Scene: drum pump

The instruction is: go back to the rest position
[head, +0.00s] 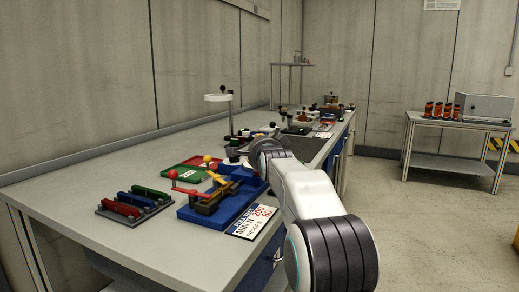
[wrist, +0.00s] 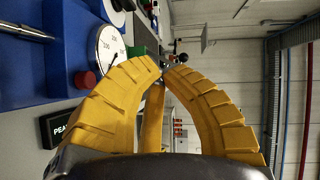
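My gripper (wrist: 162,68) shows in the wrist view as ribbed yellow fingers. Their tips come together, with nothing visible held between them. To the left of the fingers in that view are a blue fixture (wrist: 30,70), a white dial gauge (wrist: 109,47) and a red knob (wrist: 84,79), apart from the fingertips. In the head view my white arm reaches over the right edge of the bench. The gripper cannot be clearly made out there, beyond the arm's dark joint.
The grey bench (head: 90,180) carries a blue fixture (head: 205,212) with a red-handled lever, a rack of coloured bars (head: 133,204) and a red-green tray (head: 185,172). More equipment stands farther back. A side table (head: 440,160) stands right. Floor between is clear.

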